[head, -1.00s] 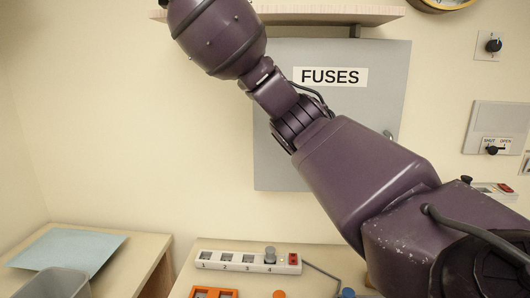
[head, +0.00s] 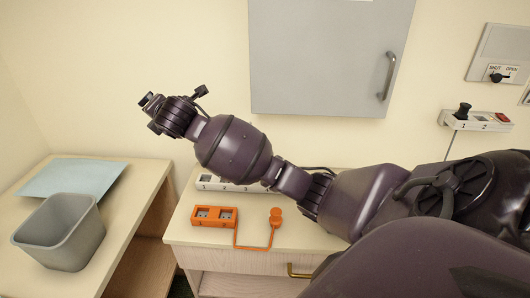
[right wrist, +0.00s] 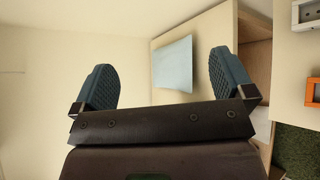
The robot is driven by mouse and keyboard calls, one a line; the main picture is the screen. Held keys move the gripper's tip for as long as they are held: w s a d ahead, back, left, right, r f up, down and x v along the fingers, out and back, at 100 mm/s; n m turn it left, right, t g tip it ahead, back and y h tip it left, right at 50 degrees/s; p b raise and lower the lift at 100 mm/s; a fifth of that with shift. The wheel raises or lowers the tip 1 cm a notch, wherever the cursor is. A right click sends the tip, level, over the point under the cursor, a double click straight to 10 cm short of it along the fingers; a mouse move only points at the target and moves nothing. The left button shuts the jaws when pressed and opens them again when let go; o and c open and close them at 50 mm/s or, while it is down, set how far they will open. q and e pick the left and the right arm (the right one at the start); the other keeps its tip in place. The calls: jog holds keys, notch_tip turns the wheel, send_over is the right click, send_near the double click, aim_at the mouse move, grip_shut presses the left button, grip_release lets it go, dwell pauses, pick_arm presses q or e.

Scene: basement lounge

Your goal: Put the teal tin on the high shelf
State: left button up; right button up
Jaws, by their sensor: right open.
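The teal tin does not show in either view. The high shelf is outside both views now. My right gripper (head: 150,104) is at the end of the arm that reaches in from the right, raised in front of the wall above the left table. In the right wrist view its two blue-padded fingers (right wrist: 160,64) stand wide apart with nothing between them. My left gripper is not in view.
A light-blue mat (head: 75,177) and an open grey bin (head: 62,232) are on the left table (head: 125,222). An orange socket block (head: 214,216) and white power strip (head: 210,182) lie on the drawer unit. A grey cabinet (head: 320,60) hangs above.

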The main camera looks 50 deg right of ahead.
jog(key=s+a+f+m+g+y, duration=0.1)
jog(key=s+f+m, duration=0.3)
jog(key=s+f, duration=0.55)
jog(key=s+f+m+g+y, duration=0.15)
jog(key=s+f+m, duration=0.35)
jog(key=f, duration=1)
jog(key=s+f+m, duration=0.5)
jog(key=s+m, duration=0.1)
jog(key=s, duration=0.5)
jog(key=s+f+m, duration=0.6)
jog(key=s, duration=0.6)
jog(key=shift+d+f, duration=0.2)
jog(key=shift+f, duration=0.05)
jog(key=shift+t, duration=0.25)
